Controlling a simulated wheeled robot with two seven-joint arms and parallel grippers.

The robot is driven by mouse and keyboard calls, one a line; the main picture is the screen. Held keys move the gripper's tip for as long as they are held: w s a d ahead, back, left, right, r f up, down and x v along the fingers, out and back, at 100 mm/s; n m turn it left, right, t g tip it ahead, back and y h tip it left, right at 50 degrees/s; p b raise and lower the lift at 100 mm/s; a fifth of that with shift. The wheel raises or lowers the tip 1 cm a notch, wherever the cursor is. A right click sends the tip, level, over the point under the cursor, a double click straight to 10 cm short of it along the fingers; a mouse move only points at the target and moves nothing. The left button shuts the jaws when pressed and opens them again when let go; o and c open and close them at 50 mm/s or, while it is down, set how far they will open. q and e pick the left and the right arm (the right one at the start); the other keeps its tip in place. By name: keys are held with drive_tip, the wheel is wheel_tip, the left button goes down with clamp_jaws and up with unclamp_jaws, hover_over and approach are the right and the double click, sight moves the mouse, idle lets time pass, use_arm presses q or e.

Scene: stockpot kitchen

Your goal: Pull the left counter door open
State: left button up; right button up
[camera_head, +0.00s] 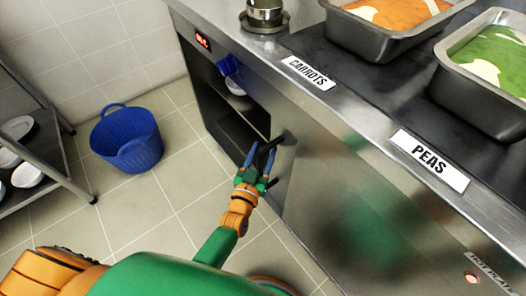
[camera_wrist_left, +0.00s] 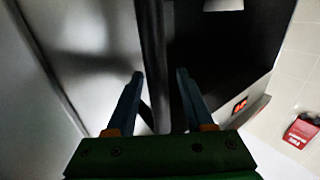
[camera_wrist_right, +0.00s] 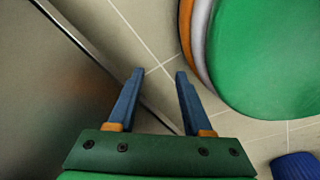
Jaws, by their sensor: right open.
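The counter's left door (camera_head: 287,185) is a steel panel beside a dark opening (camera_head: 237,128) that shows the inside of the counter. A dark handle (camera_head: 287,137) is at the door's edge. My left gripper (camera_head: 258,152) is at this edge with its fingers apart. In the left wrist view, a dark upright bar (camera_wrist_left: 153,45) runs between the fingers of the left gripper (camera_wrist_left: 160,75); whether they touch it I cannot tell. The steel panel (camera_wrist_left: 105,50) is left of the bar. My right gripper (camera_wrist_right: 159,74) is open and empty above the floor, beside a steel front.
A blue basket (camera_head: 126,140) stands on the tiled floor, near a rack (camera_head: 62,165) with white dishes. Food pans (camera_head: 390,42) and a pot (camera_head: 264,14) are on the counter top. A blue object (camera_head: 229,66) is at the opening. The floor between basket and counter is clear.

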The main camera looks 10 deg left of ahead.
sight(258, 164)
use_arm(q)
drive_tip(key=shift+s, duration=0.15)
drive_tip(key=s, duration=0.2)
drive_tip(key=s+p, duration=0.1)
drive_tip(key=s, duration=0.3)
drive_tip(key=shift+s+a+p, duration=0.1)
drive_tip(key=shift+a+p, duration=0.15)
drive_tip(key=shift+p, duration=0.15)
drive_tip(key=shift+s, duration=0.25)
use_arm(e)
drive_tip(key=shift+s+a+r, duration=0.55)
drive_tip(key=shift+s+r, duration=0.15)
drive_tip(key=shift+r, duration=0.1)
